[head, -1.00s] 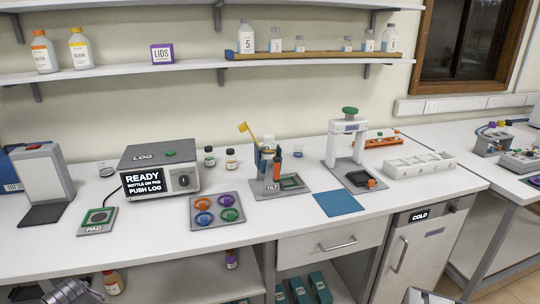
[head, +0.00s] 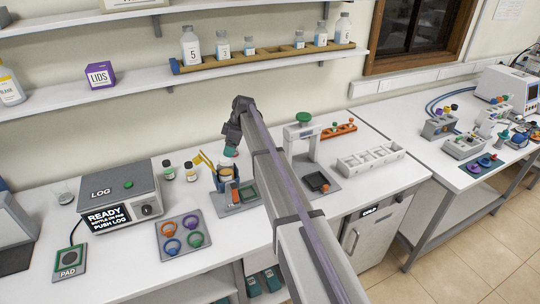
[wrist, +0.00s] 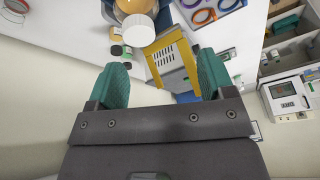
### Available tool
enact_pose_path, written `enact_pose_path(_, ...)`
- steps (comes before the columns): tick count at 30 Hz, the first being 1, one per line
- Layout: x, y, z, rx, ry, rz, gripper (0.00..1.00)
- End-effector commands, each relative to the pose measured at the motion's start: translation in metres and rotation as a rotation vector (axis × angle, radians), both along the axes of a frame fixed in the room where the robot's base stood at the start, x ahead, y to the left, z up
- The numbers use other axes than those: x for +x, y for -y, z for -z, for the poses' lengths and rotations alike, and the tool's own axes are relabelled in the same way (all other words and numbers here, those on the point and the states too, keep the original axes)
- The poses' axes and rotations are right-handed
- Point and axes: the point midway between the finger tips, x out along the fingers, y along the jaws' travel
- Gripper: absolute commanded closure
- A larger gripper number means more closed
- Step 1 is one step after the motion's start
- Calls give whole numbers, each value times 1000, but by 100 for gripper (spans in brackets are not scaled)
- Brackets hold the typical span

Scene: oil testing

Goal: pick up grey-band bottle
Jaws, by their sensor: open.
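My gripper (head: 231,151) is above the bench over the dosing stand (head: 236,196), pointing down; its teal fingers show open and empty in the wrist view (wrist: 163,80). A bottle with a white cap and amber body (wrist: 138,28) is beyond the fingertips in the wrist view, apart from them. It also shows in the stand in the head view (head: 225,173), below my gripper. I cannot make out a grey band on it. Two small dark-capped bottles (head: 169,171) (head: 190,172) stand left of the stand. Several white-labelled bottles, including number 5 (head: 190,45), stand on the upper shelf.
The LOG box (head: 115,197) and a tray of coloured rings (head: 184,236) are to the left. A white press (head: 303,150) and a white rack (head: 371,159) are to the right. The shelf (head: 120,85) hangs above.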

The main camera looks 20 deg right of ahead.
Motion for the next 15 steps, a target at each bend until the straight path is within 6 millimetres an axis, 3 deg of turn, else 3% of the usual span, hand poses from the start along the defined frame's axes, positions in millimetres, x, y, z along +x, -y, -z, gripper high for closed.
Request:
enact_pose_path(1, 16, 2, -12, 8, 27, -59, 25)
enact_pose_path(3, 27, 3, -16, 16, 60, -134, 25)
enact_pose_path(8, 30, 2, -13, 21, 81, -179, 25)
enact_pose_path(15, 32, -12, 30, 20, 80, -178, 25)
